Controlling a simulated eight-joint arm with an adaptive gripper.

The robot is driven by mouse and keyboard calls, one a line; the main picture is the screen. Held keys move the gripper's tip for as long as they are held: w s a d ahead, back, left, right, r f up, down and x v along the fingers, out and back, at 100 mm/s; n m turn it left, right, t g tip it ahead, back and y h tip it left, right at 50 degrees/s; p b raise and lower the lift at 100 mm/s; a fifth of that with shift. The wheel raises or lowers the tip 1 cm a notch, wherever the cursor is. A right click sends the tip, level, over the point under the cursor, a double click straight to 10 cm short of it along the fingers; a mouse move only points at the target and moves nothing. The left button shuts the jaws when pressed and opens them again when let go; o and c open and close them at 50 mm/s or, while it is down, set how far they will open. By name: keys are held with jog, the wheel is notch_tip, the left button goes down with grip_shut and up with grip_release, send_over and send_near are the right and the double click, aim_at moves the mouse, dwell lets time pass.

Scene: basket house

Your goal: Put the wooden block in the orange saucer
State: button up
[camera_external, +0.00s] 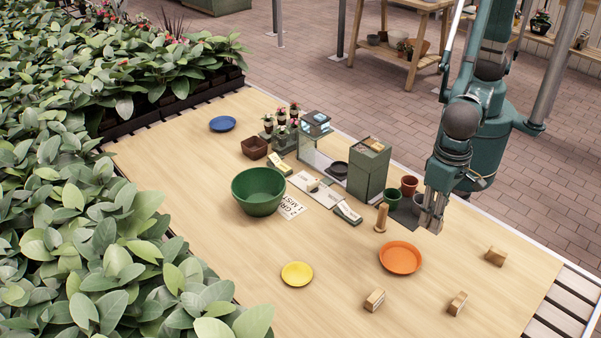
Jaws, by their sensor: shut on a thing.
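My gripper (432,222) is at the right of the table, above the wood and just behind and to the right of the orange saucer (400,257). Its fingers are shut on a small tan thing that looks like a wooden block, mostly hidden by the fingers. The orange saucer lies flat and empty. Three other wooden blocks rest on the table: one in front of the saucer (374,300), one at front right (457,304) and one to its right (496,256).
A wooden peg-like piece (381,218) stands behind the saucer, near green (392,198) and red (409,186) pots. A yellow saucer (297,274), green bowl (258,191), green box (369,169) and blue saucer (222,124) stand further left. The front table area is mostly clear.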

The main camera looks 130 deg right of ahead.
send_over(400, 260)
jog(key=shift+w+p, duration=0.1)
jog(key=shift+p, duration=0.25)
jog(key=shift+f+b, duration=0.5)
jog(key=shift+f, duration=2.6)
jog(key=shift+f+b, duration=0.3)
jog(key=shift+f, duration=1.55)
jog(key=shift+f, duration=0.1)
jog(key=shift+o, duration=1.3)
jog(key=shift+f, duration=0.1)
jog(key=o, duration=0.5)
jog(key=shift+c, duration=0.2)
